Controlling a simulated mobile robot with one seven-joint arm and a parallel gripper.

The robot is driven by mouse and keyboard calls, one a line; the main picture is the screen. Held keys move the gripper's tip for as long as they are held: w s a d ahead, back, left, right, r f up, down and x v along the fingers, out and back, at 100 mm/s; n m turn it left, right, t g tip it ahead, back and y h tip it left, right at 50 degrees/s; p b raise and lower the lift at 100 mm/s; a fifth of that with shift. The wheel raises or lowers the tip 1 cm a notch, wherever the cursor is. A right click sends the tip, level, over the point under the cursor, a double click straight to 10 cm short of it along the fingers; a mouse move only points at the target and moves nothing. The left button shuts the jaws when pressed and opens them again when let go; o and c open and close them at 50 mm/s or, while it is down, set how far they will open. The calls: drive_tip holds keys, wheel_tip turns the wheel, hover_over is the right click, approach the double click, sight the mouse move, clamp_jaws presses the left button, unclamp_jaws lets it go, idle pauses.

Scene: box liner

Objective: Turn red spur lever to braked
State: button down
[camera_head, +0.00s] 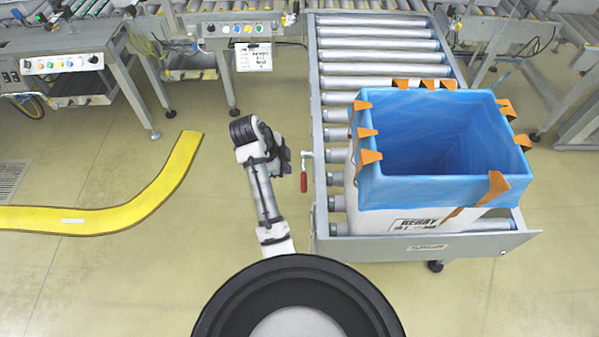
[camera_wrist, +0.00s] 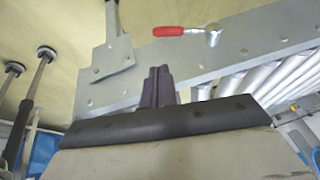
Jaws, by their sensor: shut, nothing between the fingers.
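The red spur lever (camera_head: 304,181) is on the left side rail of the roller conveyor, with its red handle hanging down in the head view. In the wrist view the red lever (camera_wrist: 181,31) lies near the top, its handle pointing left from a metal pivot on the grey rail. My gripper (camera_head: 286,160) is just left of the lever in the head view, apart from it. In the wrist view my gripper's dark fingers (camera_wrist: 158,74) are shut together with nothing between them, below and left of the lever.
A box with a blue liner (camera_head: 437,189) and orange clips stands on the roller conveyor (camera_head: 328,235). A yellow curved floor strip (camera_head: 160,190) lies to the left. Control panels (camera_head: 62,64) stand at the back. The floor left of my arm is open.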

drive_tip(key=p, duration=0.1)
approach(304, 183)
drive_tip(key=x, duration=0.5)
drive_tip(key=shift+s+d+f, duration=0.1)
drive_tip(key=shift+s+d, duration=0.05)
drive_tip(key=shift+w+f, duration=0.25)
drive_tip(key=shift+f, duration=0.2)
drive_tip(key=shift+f, duration=0.1)
